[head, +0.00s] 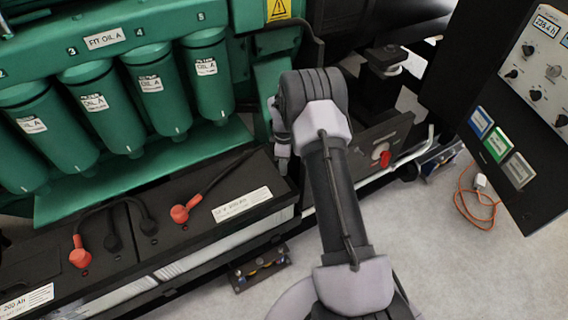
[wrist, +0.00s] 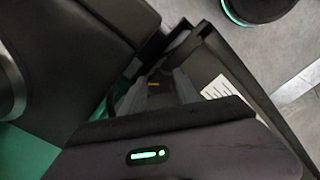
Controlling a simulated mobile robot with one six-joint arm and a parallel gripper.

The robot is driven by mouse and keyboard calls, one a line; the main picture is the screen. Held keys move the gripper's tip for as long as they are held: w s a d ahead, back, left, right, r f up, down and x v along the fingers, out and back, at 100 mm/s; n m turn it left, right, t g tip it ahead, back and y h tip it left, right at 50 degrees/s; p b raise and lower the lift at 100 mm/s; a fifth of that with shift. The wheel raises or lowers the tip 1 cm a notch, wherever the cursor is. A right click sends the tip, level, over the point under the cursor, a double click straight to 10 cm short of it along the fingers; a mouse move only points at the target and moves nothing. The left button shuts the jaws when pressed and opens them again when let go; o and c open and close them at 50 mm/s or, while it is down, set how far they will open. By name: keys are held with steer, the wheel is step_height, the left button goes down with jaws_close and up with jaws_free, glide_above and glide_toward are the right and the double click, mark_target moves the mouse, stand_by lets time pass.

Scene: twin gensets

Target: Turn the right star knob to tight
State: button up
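I cannot make out a star knob for certain in either view. A red knob (head: 381,155) sits on a dark panel right of my arm in the head view; its shape is too small to tell. Small yellowish parts (head: 262,265) show on a low bracket under the battery tray, also too small to name. My gripper (head: 282,152) is at the far end of my arm, beside the battery's right end and largely hidden by the arm.
Batteries (head: 135,225) with red terminal caps (head: 180,213) lie left of my arm, below green oil filters (head: 150,90). A black control cabinet (head: 460,60) stands at the right. An orange cable (head: 476,205) lies on the floor. Floor at the lower right is mostly clear.

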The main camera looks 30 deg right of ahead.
jaws_close()
steer(key=shift+m, duration=0.3)
steer(key=m, duration=0.5)
steer(key=shift+s+a+m, duration=0.1)
steer(key=shift+m, duration=0.2)
steer(key=m+b, duration=0.1)
steer(key=m, duration=0.4)
steer(key=shift+a, duration=0.1)
steer(key=m, duration=0.4)
steer(key=shift+b, duration=0.35)
steer(key=m, duration=0.3)
steer(key=shift+a+m+b, duration=0.15)
steer(key=shift+m+b, duration=0.15)
steer(key=shift+b, duration=0.05)
steer(key=m+b, duration=0.1)
steer(key=m, duration=0.5)
steer(key=shift+m, duration=0.3)
